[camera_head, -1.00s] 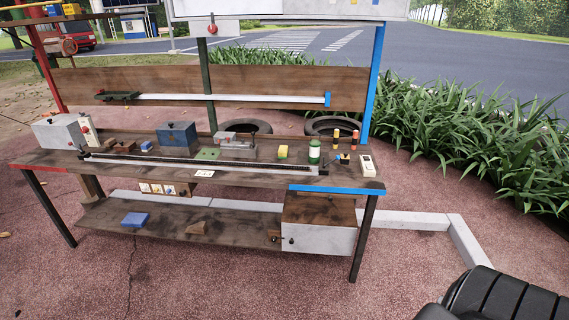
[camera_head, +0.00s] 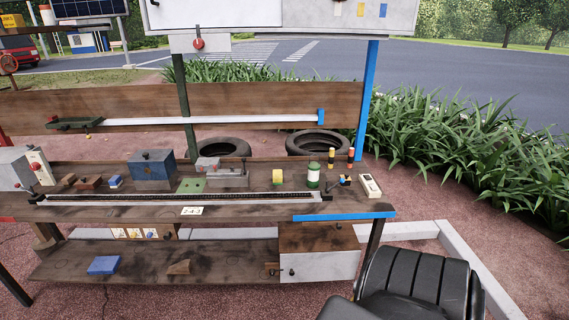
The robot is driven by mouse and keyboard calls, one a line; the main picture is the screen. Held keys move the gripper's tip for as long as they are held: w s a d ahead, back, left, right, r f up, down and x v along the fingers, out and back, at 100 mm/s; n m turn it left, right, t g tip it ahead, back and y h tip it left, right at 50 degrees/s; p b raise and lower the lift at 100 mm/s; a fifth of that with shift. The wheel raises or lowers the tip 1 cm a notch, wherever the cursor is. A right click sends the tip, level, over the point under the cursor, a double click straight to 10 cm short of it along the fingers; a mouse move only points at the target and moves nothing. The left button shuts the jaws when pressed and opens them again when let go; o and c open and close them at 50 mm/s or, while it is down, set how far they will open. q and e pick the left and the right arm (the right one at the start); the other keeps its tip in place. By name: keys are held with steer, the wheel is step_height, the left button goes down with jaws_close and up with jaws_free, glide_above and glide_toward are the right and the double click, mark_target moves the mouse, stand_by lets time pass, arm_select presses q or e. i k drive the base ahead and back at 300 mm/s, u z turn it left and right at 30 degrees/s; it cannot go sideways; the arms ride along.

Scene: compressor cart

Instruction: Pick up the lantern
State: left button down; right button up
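No object shows clearly as a lantern at this size. A small white and green upright cylinder (camera_head: 313,175) stands on the workbench top towards the right; I cannot tell whether it is the lantern. Neither of my grippers is in view.
A lower shelf (camera_head: 220,262) carries a blue block (camera_head: 103,265). Tyres (camera_head: 318,142) lie behind; plants (camera_head: 455,165) grow at right.

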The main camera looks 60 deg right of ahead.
mark_target(314, 168)
steer(key=z, duration=0.15)
steer(key=i, duration=0.95)
steer(key=z, duration=0.95)
steer(key=i, duration=0.75)
steer(key=z, duration=0.65)
